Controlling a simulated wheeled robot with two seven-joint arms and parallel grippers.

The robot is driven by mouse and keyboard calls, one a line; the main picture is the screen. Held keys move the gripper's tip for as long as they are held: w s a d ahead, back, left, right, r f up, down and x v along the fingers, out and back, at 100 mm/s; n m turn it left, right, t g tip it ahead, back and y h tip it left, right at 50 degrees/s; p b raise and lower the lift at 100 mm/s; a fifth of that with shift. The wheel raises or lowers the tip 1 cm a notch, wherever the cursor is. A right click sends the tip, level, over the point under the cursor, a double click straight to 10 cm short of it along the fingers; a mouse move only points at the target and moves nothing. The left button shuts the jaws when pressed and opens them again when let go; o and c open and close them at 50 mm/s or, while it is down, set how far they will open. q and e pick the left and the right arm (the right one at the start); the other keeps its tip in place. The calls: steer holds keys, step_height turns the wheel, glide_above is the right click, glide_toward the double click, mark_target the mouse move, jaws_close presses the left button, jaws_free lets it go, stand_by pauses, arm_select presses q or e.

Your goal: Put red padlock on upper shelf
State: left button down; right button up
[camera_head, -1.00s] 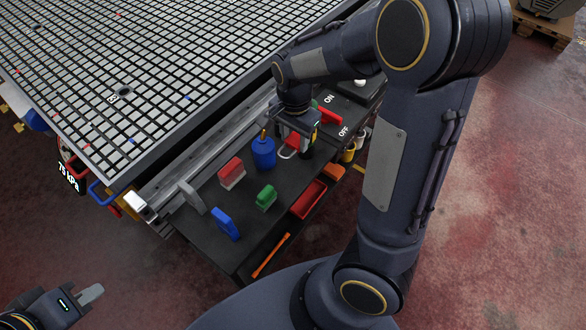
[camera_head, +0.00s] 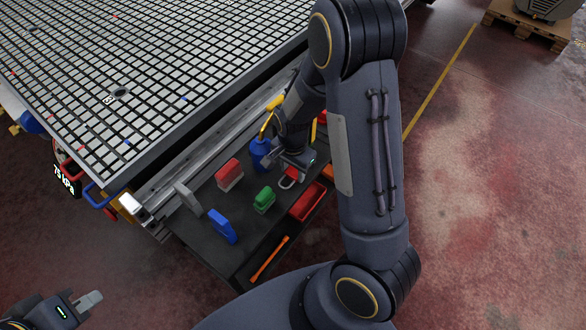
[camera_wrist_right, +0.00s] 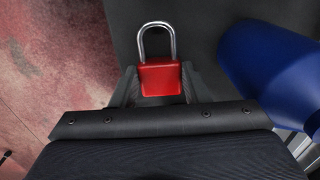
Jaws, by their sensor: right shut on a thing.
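The red padlock (camera_wrist_right: 160,79) with a silver shackle is between the two fingers of my right gripper (camera_wrist_right: 160,84) in the right wrist view, and the gripper is shut on it. In the head view the padlock (camera_head: 290,174) shows below my right gripper (camera_head: 285,168), over the dark shelf (camera_head: 245,212) beside the table. I cannot tell whether it touches the shelf. My left gripper (camera_head: 90,300) is at the lower left, away from the shelf; its finger opening is not clear.
A blue bottle (camera_head: 259,155) stands close to my right gripper. A red-and-grey block (camera_head: 229,174), a green block (camera_head: 264,199), a blue block (camera_head: 222,226) and a grey plate (camera_head: 188,196) stand on the shelf. A red tray (camera_head: 307,202) and orange bar (camera_head: 268,258) lie lower, at its front side.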

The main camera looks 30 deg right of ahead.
mark_target(293, 172)
steer(key=shift+f, duration=0.15)
steer(key=o, duration=1.1)
steer(key=shift+c, duration=0.2)
steer(key=shift+r, duration=0.35)
step_height(293, 172, up, 11)
steer(key=p, duration=0.2)
steer(key=s+a+r+n+t+y, duration=0.2)
steer(key=s+r+n, duration=0.3)
steer(key=s, duration=0.3)
steer(key=s+a+r+n+t+y, duration=0.1)
steer(key=s+a+r+n+t, duration=0.2)
steer(key=s+r+n, duration=0.3)
steer(key=s, duration=0.3)
steer(key=shift+s+a+r+n+t+y, duration=0.2)
steer(key=shift+r+n+t+y, duration=0.1)
steer(key=shift+n+y, duration=0.1)
